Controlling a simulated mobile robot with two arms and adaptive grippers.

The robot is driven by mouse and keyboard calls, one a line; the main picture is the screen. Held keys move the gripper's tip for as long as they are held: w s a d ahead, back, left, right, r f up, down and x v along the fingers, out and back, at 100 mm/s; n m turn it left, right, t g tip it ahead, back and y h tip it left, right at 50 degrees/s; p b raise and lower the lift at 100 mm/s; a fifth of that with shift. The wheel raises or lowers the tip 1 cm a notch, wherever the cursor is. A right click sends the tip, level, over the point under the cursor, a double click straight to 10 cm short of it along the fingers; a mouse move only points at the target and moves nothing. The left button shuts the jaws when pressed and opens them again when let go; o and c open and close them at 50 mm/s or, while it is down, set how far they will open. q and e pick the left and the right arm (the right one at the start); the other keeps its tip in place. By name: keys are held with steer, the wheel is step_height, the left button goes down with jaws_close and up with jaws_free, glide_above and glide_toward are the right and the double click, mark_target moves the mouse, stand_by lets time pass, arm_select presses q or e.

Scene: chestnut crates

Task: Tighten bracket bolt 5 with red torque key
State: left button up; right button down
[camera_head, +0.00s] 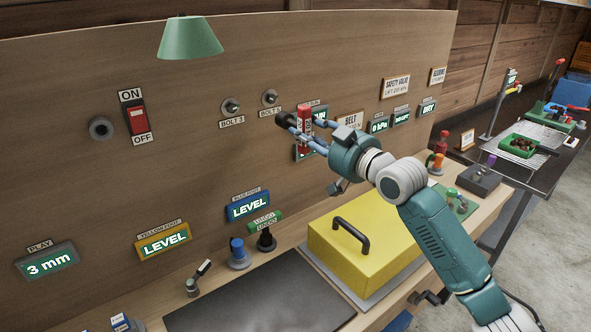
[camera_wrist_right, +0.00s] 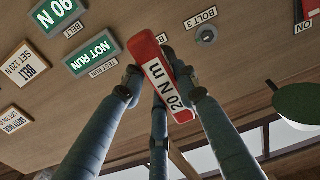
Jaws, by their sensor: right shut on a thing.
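My right gripper (camera_head: 308,131) is shut on the red torque key (camera_head: 304,122), held up close to the wooden panel. In the right wrist view, the key (camera_wrist_right: 166,85) sits between the fingers (camera_wrist_right: 160,80) and its label reads 20 N m. The key's black end (camera_head: 285,119) points at the panel. Whether it touches a bolt there is hidden. Bolt 3 (camera_head: 231,105) sticks out to the left, with its label below. Another bolt (camera_head: 270,97) sits just left of the key; its label's number is too small to read surely. My left gripper is out of view.
A yellow box (camera_head: 362,232) with a black handle stands on the bench below my right arm. A green lamp shade (camera_head: 190,38) hangs before the panel at upper left. Blue (camera_head: 238,253) and black (camera_head: 266,240) tools stand along the panel's foot. A dark mat (camera_head: 262,300) lies clear.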

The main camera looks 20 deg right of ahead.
mark_target(310, 115)
steer(key=d+r, duration=0.2)
steer(key=shift+w+r, duration=0.2)
steer(key=shift+r, duration=0.15)
steer(key=shift+p+x, duration=0.55)
steer(key=shift+x, duration=2.35)
steer(key=shift+r+p, duration=0.1)
steer(key=shift+p, duration=0.3)
